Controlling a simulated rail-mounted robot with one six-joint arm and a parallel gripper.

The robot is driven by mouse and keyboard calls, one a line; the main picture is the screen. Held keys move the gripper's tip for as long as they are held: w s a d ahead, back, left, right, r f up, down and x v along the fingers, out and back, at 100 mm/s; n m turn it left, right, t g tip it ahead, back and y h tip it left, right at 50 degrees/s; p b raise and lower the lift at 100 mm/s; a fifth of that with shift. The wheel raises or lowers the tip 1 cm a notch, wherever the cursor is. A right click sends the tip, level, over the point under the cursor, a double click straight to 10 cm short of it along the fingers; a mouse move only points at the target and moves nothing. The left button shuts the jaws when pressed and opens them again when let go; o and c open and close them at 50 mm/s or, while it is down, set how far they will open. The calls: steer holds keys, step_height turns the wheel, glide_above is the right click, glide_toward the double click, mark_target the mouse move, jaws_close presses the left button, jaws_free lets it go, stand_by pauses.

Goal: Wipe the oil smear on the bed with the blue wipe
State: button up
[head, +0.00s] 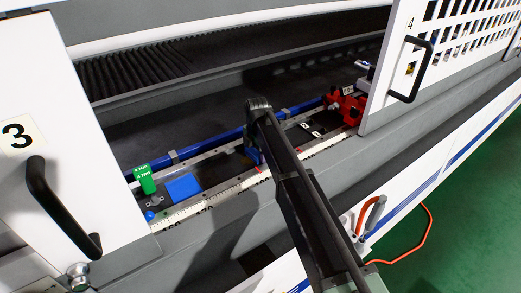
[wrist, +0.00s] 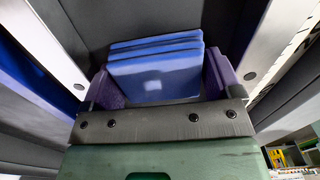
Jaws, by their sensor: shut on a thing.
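My gripper (wrist: 165,85) is shut on the blue wipe (wrist: 153,76), which shows in the wrist view as a folded, layered blue pad between two purple fingers. In the head view my arm reaches down over the bed (head: 218,176), and its gripper end (head: 254,153) is low over the bed, mostly hidden behind the arm; a bit of blue shows there. I cannot tell whether the wipe touches the bed. I cannot make out the oil smear in either view; the arm covers part of the bed.
A flat blue square (head: 184,187) and a green block (head: 145,179) with labels lie on the bed at the left. A red clamp (head: 346,105) stands at the right. Doors with black handles (head: 62,208) flank the opening. A blue rail (head: 205,147) runs behind the bed.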

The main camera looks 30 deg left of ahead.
mark_target(242, 163)
steer(key=shift+s+a+r, duration=0.1)
steer(key=shift+s+a, duration=0.25)
steer(key=shift+s, duration=0.4)
steer(key=shift+s+a, duration=0.35)
steer(key=shift+s, duration=0.4)
steer(key=shift+s+a, duration=0.35)
steer(key=shift+s, duration=0.4)
steer(key=shift+s+a, duration=0.3)
steer(key=shift+s, duration=0.45)
step_height(242, 163, up, 6)
steer(key=p, duration=0.6)
step_height(242, 163, up, 3)
steer(key=p, duration=0.3)
steer(key=shift+f, duration=0.2)
steer(key=shift+w, duration=0.1)
